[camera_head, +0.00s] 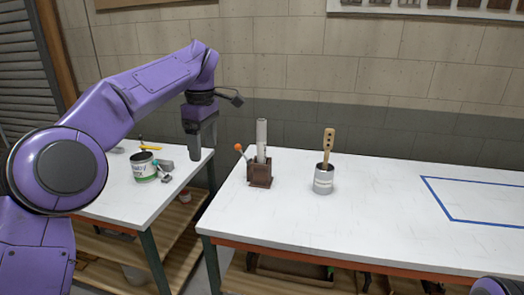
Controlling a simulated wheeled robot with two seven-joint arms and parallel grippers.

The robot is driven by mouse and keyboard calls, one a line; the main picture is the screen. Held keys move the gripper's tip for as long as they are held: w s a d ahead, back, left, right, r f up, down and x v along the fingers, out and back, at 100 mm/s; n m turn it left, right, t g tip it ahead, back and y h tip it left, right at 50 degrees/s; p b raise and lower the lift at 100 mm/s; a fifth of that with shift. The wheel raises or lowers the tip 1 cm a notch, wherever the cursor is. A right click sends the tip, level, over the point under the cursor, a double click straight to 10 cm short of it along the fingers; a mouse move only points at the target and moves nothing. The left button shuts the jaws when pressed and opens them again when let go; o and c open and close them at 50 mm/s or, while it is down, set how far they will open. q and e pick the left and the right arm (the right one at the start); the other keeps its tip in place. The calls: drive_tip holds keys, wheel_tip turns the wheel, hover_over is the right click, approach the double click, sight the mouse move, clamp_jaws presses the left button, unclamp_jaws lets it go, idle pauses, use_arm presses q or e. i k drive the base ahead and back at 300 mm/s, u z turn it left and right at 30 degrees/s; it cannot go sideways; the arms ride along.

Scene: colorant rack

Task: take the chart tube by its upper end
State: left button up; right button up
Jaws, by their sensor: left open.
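The chart tube (261,139) is a pale grey-white roll standing upright in a dark brown square holder (260,175) on the white table. Its upper end is free and its lower end is hidden in the holder. My left gripper (192,157) points down, to the left of the tube and apart from it, above the gap between the two tables. It is open, and nothing shows between its fingers. My right gripper is out of view; only a bit of purple shows at the lower right corner.
An orange-tipped stick (238,148) leans out of the holder's left side. A grey can (323,180) with a wooden stirrer (327,145) stands to the right. A blue taped outline (440,205) marks the right of the table. A paint can (144,167) stands on the left table.

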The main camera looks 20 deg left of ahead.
sight(261, 123)
drive_tip(key=i, duration=1.4)
